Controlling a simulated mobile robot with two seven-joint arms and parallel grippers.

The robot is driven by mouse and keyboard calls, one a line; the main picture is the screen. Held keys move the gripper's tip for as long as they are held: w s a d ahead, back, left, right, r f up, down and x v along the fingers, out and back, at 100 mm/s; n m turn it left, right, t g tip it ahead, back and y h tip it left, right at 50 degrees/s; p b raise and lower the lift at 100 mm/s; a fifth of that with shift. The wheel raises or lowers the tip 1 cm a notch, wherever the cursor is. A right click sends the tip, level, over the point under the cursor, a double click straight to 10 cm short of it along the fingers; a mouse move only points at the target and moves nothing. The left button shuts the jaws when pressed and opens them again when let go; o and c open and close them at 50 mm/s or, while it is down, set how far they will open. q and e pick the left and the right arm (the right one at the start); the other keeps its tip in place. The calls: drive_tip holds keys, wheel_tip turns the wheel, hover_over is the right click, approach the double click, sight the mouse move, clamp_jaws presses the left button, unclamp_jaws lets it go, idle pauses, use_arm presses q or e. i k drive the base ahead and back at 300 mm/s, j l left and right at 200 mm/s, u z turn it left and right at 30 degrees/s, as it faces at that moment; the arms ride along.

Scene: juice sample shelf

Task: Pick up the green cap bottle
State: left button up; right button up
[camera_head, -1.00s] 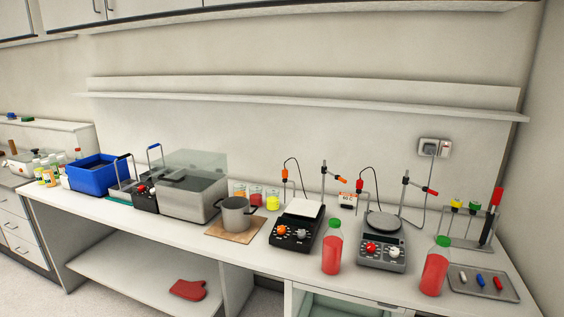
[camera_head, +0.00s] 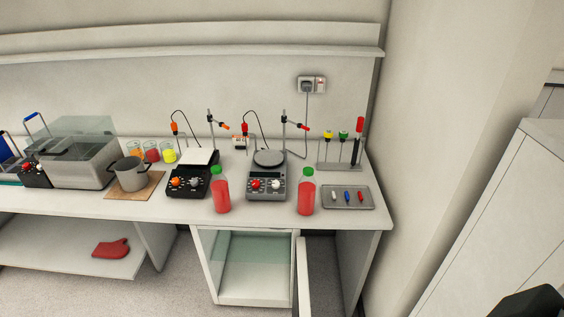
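Two bottles of red liquid with green caps stand upright on the white bench. The left green cap bottle (camera_head: 221,192) stands in front of the gap between the two stirrer devices. The right green cap bottle (camera_head: 306,194) stands between the right device and a metal tray. Neither bottle is touched by anything of mine. Neither of my grippers can be made out. A dark shape at the bottom right corner may be part of my arm, but I cannot tell.
The bench (camera_head: 66,202) also bears a black hot plate (camera_head: 188,183), a grey stirrer (camera_head: 267,187), a pot (camera_head: 130,178) and a metal tray (camera_head: 361,203) with small coloured items. Below is an open cabinet (camera_head: 240,296). A wall closes the right end. Floor shows in front.

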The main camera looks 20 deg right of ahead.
sight(308, 184)
drive_tip(key=k+l, duration=0.15)
drive_tip(key=l, duration=0.25)
drive_tip(key=k+l+u, duration=0.1)
drive_tip(key=l, duration=0.3)
drive_tip(key=k+l, duration=0.15)
drive_tip(key=l, duration=0.25)
drive_tip(key=k+l+u, duration=0.1)
drive_tip(key=l, duration=0.25)
drive_tip(key=k+l, duration=0.2)
drive_tip(key=l, duration=0.2)
drive_tip(key=u, duration=0.05)
